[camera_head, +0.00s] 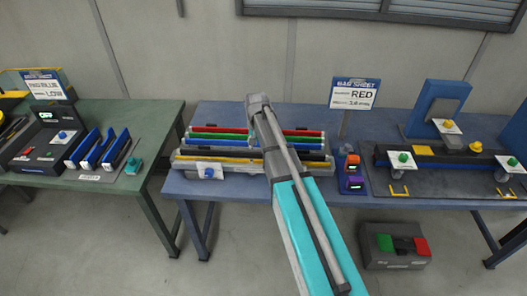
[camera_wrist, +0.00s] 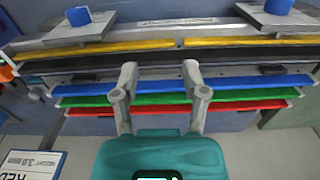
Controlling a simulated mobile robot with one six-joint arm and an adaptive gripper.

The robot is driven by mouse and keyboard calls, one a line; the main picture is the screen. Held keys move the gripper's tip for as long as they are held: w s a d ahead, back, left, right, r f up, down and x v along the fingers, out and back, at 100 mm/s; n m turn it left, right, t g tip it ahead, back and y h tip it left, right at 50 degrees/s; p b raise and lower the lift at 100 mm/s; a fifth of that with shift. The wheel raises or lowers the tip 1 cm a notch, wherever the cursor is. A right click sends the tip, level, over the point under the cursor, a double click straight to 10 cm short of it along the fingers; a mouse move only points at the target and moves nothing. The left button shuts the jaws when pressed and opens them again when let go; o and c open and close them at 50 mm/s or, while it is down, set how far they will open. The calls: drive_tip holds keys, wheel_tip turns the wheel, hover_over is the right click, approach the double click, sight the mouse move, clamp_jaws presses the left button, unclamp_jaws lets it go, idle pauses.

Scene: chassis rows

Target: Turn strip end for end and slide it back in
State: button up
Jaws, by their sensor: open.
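A chassis (camera_head: 188,165) on the blue table holds parallel strips: red (camera_head: 308,132), green (camera_head: 218,136), blue (camera_head: 220,143) and yellow (camera_head: 225,160), with a dark band between blue and yellow. The wrist view shows the red strip (camera_wrist: 245,107), green strip (camera_wrist: 240,102), blue strip (camera_wrist: 240,83) and yellow strip (camera_wrist: 110,49). My gripper (camera_wrist: 160,71) is open, its fingers apart above the chassis with tips near the dark band and blue strip. Nothing is between them; contact cannot be told. My arm hides the chassis middle in the head view.
A sign (camera_head: 355,93) reads RED, 3.0. A small block with orange and purple parts (camera_head: 351,174) stands right of the chassis. A fixture with white plates (camera_head: 440,170) fills the right side. A grey box (camera_head: 395,247) with green and red parts is on the floor.

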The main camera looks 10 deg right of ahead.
drive_tip(key=s+r+m+p, duration=0.1)
drive_tip(key=s+m, duration=0.5)
drive_tip(key=m, duration=1)
drive_tip(key=shift+s+d+r+m+p, duration=0.15)
drive_tip(key=shift+d+r+m+p, duration=0.25)
drive_tip(key=shift+d, duration=0.05)
idle(0.4)
idle(0.6)
drive_tip(key=s+a+f+n+b, duration=0.2)
drive_tip(key=s+f+n+b, duration=0.1)
drive_tip(key=s+n, duration=1.2)
drive_tip(key=shift+s+n, duration=0.25)
drive_tip(key=shift+n, duration=2.55)
